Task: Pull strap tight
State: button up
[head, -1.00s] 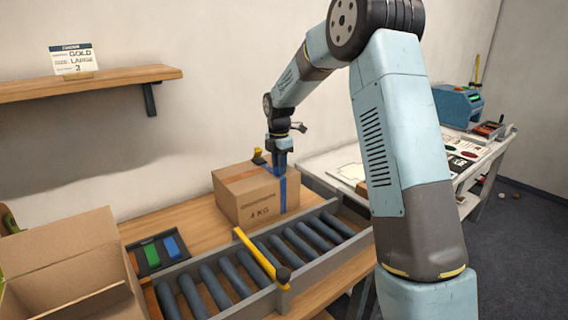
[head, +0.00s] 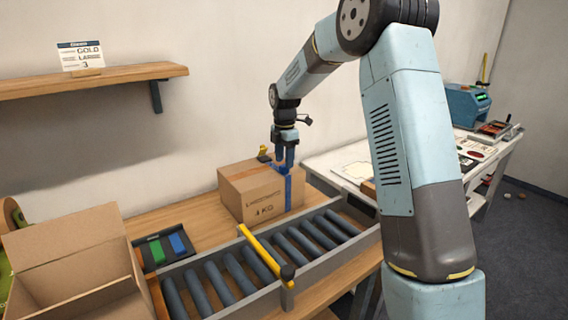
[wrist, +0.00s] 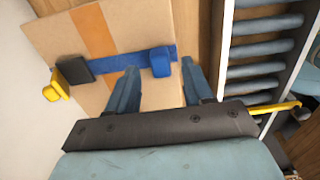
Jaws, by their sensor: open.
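A closed cardboard box (head: 245,192) sits on the wooden bench; a blue strap (head: 289,190) runs over its top and down its front face. In the wrist view the strap (wrist: 112,64) leaves a dark buckle with a yellow lever (wrist: 52,92) at the left and ends in a thicker blue tab (wrist: 161,62). My gripper (head: 284,164) is over the box's right part, fingers pointing down. In the wrist view its open fingers (wrist: 160,72) stand on either side of the tab; I cannot tell whether either touches it.
A roller conveyor (head: 250,270) with a yellow bar (head: 262,252) runs in front of the box. An open carton (head: 70,255) and a dark tray with green and blue pieces (head: 148,252) are at the left. A wall shelf (head: 95,82) and a white side table (head: 330,160) flank the box.

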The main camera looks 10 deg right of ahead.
aim_at(284, 165)
notch_tip(284, 165, up, 12)
jog(key=shift+f, duration=0.15)
dwell(0.5)
jog(key=s+d+r+m+t, duration=0.1)
jog(key=s+d+r+m, duration=0.2)
jog(key=s, duration=0.4)
jog(key=s+d+r+m+t, duration=0.1)
jog(key=s+r+m, duration=0.2)
jog(key=s+m, duration=0.35)
jog(key=s+d+r+m+t, duration=0.1)
jog(key=s+d+r+m, duration=0.15)
jog(key=s, duration=0.55)
jog(key=s+d+f+m+t, duration=0.1)
jog(key=s+m, duration=0.4)
jog(key=s, duration=0.5)
jog(key=s+d+f+m+t, duration=0.1)
jog(key=s+d+f+m, duration=0.2)
jog(key=s+m, duration=0.3)
jog(key=shift+s+d+f+t, duration=0.15)
jog(key=shift+s+d+t, duration=0.15)
jog(key=shift+s, duration=2.05)
